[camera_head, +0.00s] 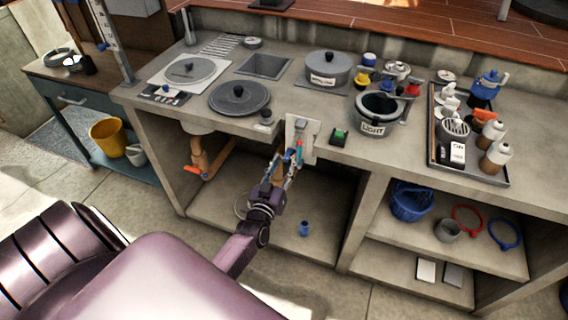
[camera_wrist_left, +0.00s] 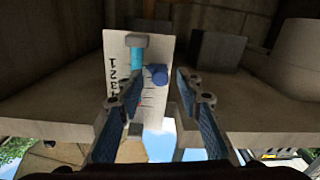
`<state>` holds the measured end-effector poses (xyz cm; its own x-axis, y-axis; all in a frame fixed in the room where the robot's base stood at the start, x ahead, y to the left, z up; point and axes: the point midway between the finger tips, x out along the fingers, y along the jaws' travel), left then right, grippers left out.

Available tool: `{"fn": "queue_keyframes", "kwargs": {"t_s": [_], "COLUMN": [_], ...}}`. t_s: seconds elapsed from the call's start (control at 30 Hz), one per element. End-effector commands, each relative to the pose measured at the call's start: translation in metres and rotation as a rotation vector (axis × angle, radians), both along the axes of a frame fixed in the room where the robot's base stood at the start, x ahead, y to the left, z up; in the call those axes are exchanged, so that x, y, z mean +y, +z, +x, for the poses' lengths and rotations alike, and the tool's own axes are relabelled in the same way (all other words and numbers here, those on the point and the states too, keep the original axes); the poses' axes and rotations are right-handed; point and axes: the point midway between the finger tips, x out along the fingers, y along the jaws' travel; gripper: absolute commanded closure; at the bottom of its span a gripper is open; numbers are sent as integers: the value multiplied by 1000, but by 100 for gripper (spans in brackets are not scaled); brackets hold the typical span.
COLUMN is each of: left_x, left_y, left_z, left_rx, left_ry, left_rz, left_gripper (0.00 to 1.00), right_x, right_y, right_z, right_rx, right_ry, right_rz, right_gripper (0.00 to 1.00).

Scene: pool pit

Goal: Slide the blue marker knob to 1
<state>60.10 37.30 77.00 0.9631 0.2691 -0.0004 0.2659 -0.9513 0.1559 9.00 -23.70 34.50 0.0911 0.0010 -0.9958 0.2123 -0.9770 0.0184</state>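A white scale plate (camera_head: 303,131) is mounted at the front of the counter. It also shows in the left wrist view (camera_wrist_left: 150,112), with dark numerals along its left side and tick marks. The blue marker knob (camera_wrist_left: 157,74) sits on the plate near its upper part, right of a cyan cylinder with a grey cap (camera_wrist_left: 137,56). My left gripper (camera_head: 296,152) is at the plate. In the left wrist view its two fingers (camera_wrist_left: 158,84) are apart, one on each side of the knob; I cannot tell whether they touch it. The exact number beside the knob is unclear. My right gripper is not in view.
Open shelves lie below, with a small blue cup (camera_head: 305,228). Orange-tipped pipework (camera_head: 201,155) hangs left of my gripper.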

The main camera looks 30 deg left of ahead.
Motion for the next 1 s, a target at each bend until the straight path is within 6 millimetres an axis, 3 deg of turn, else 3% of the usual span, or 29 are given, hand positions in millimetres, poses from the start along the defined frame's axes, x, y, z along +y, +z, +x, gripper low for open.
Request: {"fn": "queue_keyframes", "kwargs": {"t_s": [0.27, 0.7, 1.0], "left_x": [-2, -24, -32], "left_y": [-1, -1, 0], "left_z": [-8, -87, -115], "left_rx": [1, 3, 0], "left_ry": [0, 1, 0], "left_rz": [0, -1, -1], "left_gripper": [67, 67, 67], "right_x": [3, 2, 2], "right_y": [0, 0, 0], "right_z": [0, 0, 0], "right_rx": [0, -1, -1], "right_ry": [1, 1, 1], "right_rz": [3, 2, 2], "right_gripper": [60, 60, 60]}}
